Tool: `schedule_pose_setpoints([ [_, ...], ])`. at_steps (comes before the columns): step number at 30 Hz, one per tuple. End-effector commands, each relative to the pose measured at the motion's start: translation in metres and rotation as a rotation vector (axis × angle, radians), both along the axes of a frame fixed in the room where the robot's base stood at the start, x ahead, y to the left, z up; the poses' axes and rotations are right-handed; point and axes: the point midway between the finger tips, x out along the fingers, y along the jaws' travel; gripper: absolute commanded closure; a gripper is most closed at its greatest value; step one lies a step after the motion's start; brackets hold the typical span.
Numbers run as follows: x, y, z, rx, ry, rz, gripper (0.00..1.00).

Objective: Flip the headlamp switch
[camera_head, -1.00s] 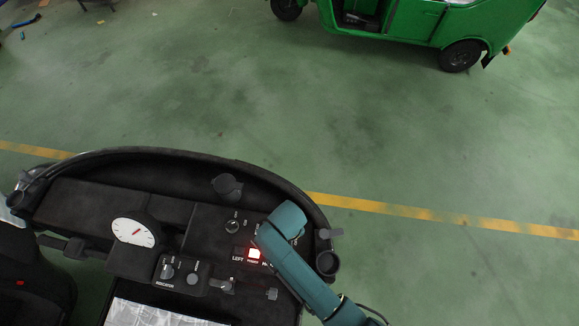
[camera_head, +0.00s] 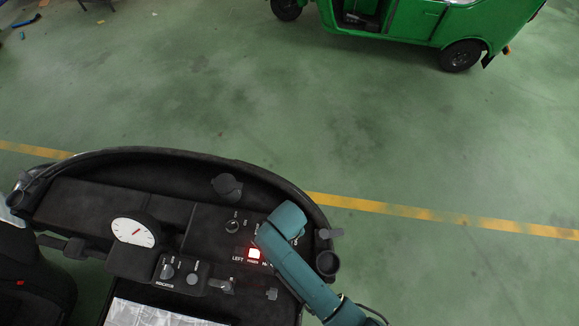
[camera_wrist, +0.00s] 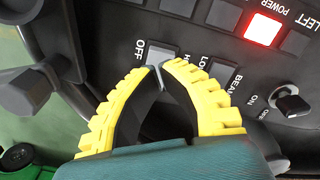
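My gripper (camera_wrist: 160,66) shows in the wrist view with its yellow ribbed fingers drawn together, tips almost meeting. The tips are at a grey switch (camera_wrist: 176,53) on the black dashboard, with the letters OFF to its left and partly hidden letters to its right. A thin grey piece shows between the tips; I cannot tell whether they grip it. The fingers hide part of the switch and its labels, so I cannot read it as the headlamp switch for sure. In the head view my teal arm covers this part of the dashboard (camera_head: 80,205) and hides the fingers.
A lit red POWER switch (camera_head: 254,253) is left of my arm, also in the wrist view (camera_wrist: 263,29). A black ON knob (camera_wrist: 291,103) sits right of my fingers. A gauge (camera_head: 133,232) and indicator controls (camera_head: 168,271) are further left. A green rickshaw (camera_head: 420,20) stands behind.

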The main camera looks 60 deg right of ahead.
Motion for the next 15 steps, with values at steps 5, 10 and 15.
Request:
schedule_pose_setpoints([
  [5,0.0000,0.0000,-0.0035,0.000,0.000,0.000,1.00],
  [10,-0.0001,0.0001,-0.0061,0.001,0.001,0.000,1.00],
  [15,-0.0001,0.0001,-0.0086,0.001,0.001,0.000,1.00],
])
